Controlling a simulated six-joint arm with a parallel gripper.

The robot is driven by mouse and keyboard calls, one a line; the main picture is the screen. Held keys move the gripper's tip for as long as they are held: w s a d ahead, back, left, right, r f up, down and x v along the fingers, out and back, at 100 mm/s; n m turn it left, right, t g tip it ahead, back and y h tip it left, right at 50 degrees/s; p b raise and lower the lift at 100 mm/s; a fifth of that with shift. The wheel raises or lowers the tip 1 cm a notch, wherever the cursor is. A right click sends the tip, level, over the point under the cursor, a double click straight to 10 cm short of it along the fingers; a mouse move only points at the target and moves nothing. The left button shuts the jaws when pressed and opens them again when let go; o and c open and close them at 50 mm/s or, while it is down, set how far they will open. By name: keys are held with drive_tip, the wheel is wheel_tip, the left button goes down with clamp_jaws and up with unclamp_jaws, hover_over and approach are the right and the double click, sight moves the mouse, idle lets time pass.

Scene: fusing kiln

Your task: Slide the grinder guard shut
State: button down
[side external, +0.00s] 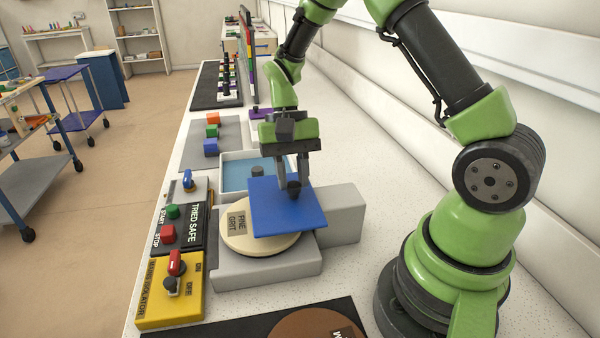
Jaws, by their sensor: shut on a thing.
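The grinder (265,270) is a grey block with a round cream disc (240,238) labelled "FINE GRIT" on top. The guard (295,213) is a flat blue plate with a dark knob (294,188). It covers the right and back part of the disc and leaves the left and front part bare. My gripper (292,180) points down over the guard and is shut on its knob. The fingers partly hide the knob.
A grey box (342,213) stands right of the guard. A blue-lined tray (236,172) is behind. On the left are a yellow mains isolator panel (185,308) with a red switch and a START/STOP panel (187,212). Coloured cubes (211,132) sit further back.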

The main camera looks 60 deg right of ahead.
drive_tip(key=c, duration=0.9)
unclamp_jaws()
drive_tip(key=shift+w+a, duration=0.15)
drive_tip(key=shift+w, duration=0.05)
drive_tip(key=shift+r, duration=0.15)
drive_tip(key=v, duration=0.9)
drive_tip(key=shift+r, duration=0.35)
drive_tip(key=shift+r, duration=0.1)
wheel_tip(320, 180, up, 8)
drive_tip(key=n+t+h, duration=0.1)
drive_tip(key=n+t, duration=0.1)
drive_tip(key=t, duration=0.3)
hover_over(302, 206)
drive_tip(key=s+a+r+n+t, duration=0.1)
drive_tip(key=s+a+n+t, duration=0.2)
drive_tip(key=s, duration=0.6)
drive_tip(key=t, duration=0.2)
drive_tip(key=shift+s+t, duration=0.3)
drive_tip(key=shift+s, duration=0.05)
